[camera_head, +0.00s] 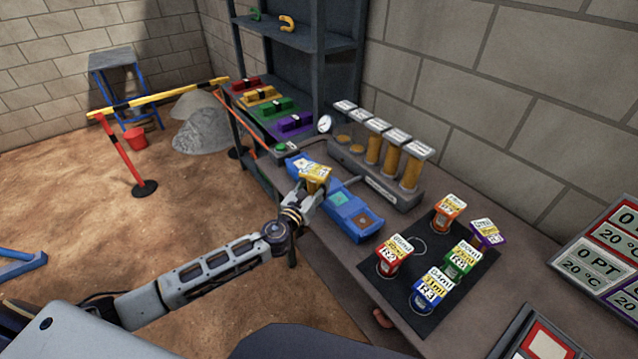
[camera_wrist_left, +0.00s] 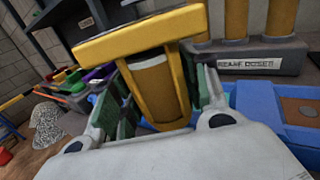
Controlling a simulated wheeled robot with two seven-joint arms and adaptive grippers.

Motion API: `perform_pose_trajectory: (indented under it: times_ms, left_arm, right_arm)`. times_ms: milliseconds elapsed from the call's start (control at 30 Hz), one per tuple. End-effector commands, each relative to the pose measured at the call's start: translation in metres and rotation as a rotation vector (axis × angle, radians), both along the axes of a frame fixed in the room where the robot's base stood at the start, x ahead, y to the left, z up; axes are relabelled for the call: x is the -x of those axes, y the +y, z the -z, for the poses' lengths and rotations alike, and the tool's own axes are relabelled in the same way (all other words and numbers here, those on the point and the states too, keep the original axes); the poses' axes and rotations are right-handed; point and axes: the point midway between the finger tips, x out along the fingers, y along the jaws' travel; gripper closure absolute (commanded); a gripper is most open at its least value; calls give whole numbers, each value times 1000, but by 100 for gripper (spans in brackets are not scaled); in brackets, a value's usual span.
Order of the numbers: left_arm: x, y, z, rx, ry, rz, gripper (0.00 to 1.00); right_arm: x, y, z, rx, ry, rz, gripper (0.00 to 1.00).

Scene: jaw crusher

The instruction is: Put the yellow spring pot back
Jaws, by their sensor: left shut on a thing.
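The yellow spring pot (camera_head: 317,173) is held in my left gripper (camera_head: 309,192), above the blue block on the bench. In the left wrist view the yellow pot (camera_wrist_left: 160,85) sits between the green-padded fingers, with its wide flat top slightly tilted. The dark mat (camera_head: 395,278) lies to the right on the bench. It bears a red pot (camera_head: 395,255), an orange pot (camera_head: 449,212), a purple pot (camera_head: 486,233), a green pot (camera_head: 460,262) and a blue pot (camera_head: 432,289). A bare ring outline (camera_head: 418,246) shows on the mat among them. My right gripper is out of view.
The long blue block (camera_head: 345,212) lies under and beside the gripper. Signs (camera_head: 610,245) stand at the right. Coloured blocks line a shelf (camera_head: 275,110) at the back.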

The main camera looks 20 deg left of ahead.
Motion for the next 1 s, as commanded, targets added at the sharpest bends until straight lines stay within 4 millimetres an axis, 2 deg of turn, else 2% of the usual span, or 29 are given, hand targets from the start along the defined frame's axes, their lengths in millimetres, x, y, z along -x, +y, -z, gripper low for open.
perform_pose_trajectory:
  times_ms: [267,700,1000]
  left_arm:
    - [-29,0,-11,-7,-5,32,90]
    - [-70,7,-35,-17,-8,68,90]
    - [-94,15,-54,-24,-13,87,90]
  right_arm:
    - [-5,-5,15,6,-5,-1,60]
    - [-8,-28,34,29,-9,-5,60]
    - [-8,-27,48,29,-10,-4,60]
